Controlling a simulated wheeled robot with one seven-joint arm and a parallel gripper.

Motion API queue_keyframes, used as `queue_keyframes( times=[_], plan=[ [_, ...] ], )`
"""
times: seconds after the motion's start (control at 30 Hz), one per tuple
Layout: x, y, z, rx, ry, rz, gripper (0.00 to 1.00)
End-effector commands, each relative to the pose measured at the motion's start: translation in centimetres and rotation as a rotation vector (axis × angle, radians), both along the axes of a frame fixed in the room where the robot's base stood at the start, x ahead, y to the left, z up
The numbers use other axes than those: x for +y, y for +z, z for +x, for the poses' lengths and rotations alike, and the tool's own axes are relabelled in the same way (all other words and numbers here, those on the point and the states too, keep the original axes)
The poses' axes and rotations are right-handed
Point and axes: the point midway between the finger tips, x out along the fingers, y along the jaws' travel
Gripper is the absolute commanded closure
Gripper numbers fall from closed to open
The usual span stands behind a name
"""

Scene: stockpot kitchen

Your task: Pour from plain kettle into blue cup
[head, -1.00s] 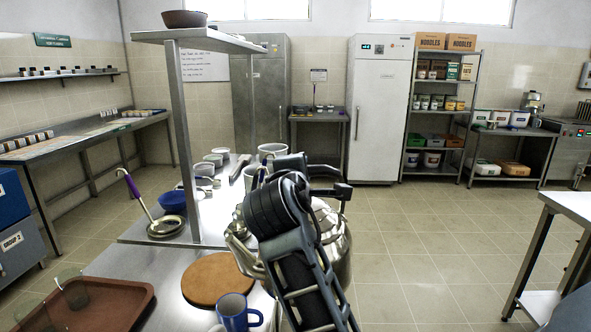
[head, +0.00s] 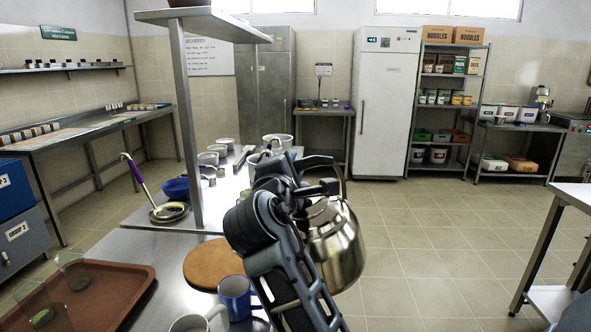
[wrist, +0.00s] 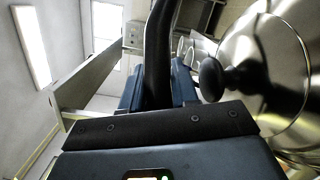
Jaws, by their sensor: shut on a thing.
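The plain kettle (head: 336,240) is shiny steel and hangs from my gripper (head: 328,175), right of the counter edge and over the floor. My gripper is shut on its dark handle. In the wrist view the kettle lid with its black knob (wrist: 262,75) is at the right, and the handle (wrist: 158,55) passes between the fingers. The kettle looks about upright in the head view; its spout is hidden behind my arm. The blue cup (head: 234,296) stands on the counter, left of my arm, with its handle toward the right.
A round wooden board (head: 211,264) lies behind the blue cup. A pale cup (head: 190,323) stands in front of it. A brown tray (head: 110,292) with glasses is at left. A shelf post (head: 186,120), a ladle (head: 168,211) and a blue bowl (head: 177,188) are farther back.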

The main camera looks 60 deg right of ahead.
Motion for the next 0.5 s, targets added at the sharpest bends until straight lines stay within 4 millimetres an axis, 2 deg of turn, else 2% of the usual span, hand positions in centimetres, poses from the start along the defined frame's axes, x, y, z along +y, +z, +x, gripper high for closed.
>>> queue_keyframes(
  times=[0.5],
  plan=[
    [1.5,-1.2,1.4,0.083,0.000,-0.103,1.00]
  ],
)
